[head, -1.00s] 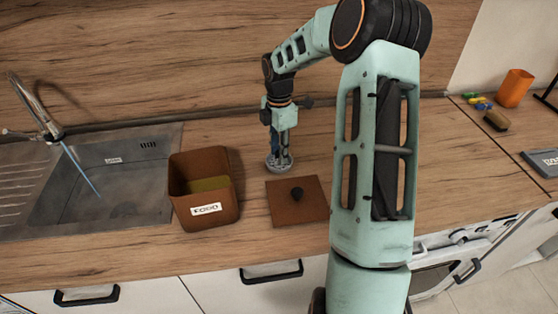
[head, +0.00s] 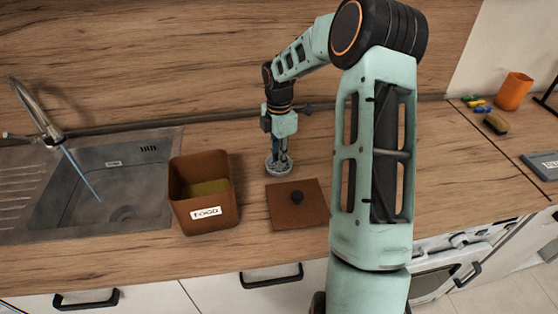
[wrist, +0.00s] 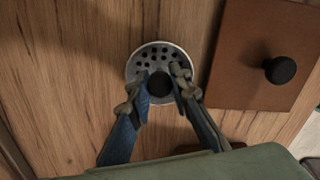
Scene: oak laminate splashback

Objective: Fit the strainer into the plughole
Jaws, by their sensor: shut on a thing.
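The strainer (head: 279,168) is a round grey metal disc with holes and a dark central knob. It is at the counter surface, right of the brown bin; I cannot tell whether it still touches the wood. In the wrist view the strainer (wrist: 152,55) lies between my fingers, partly covered by them. My gripper (head: 279,155) points down over it and is shut on its knob; the wrist view shows the fingertips (wrist: 159,86) on either side of the knob. The plughole (head: 122,213) is a dark round spot on the floor of the sink at the left.
A brown bin (head: 207,218) with a label stands between sink (head: 145,180) and strainer. A brown square lid (head: 310,212) with a black knob lies close to the strainer. The tap (head: 45,120) rises behind the sink. An orange cup (head: 514,88) and brush (head: 496,123) are far right.

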